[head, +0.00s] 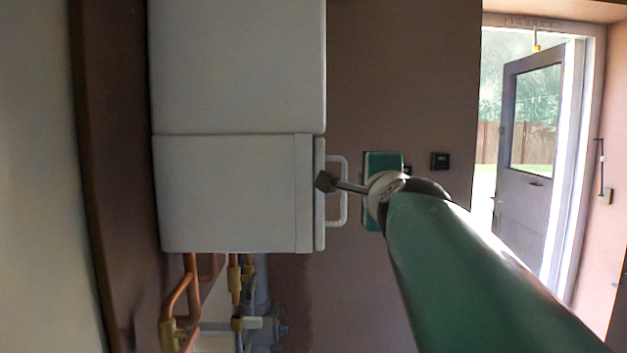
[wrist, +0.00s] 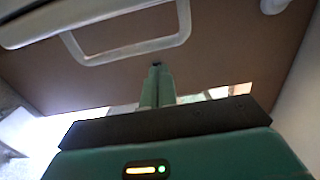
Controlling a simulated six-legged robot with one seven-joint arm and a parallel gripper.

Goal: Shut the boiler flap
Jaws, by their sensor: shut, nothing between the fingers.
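The boiler (head: 235,70) is a white box on the wall at the left of the head view. Its flap (head: 320,225) shows edge-on as a thin white panel along the lower right side, close to the body; I cannot tell whether a gap remains. A pale loop handle (head: 344,195) sticks out to the right of it. The handle also shows in the wrist view (wrist: 135,50), at upper left. My gripper (head: 323,182) is shut and empty, its tip overlapping the flap's edge by the handle; contact is unclear. Its fingers (wrist: 157,72) are together in the wrist view.
Copper pipes and brass valves (head: 178,300) hang below the boiler. A dark switch plate (head: 440,161) is on the brown wall. A half-glazed door (head: 530,160) stands open at the right.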

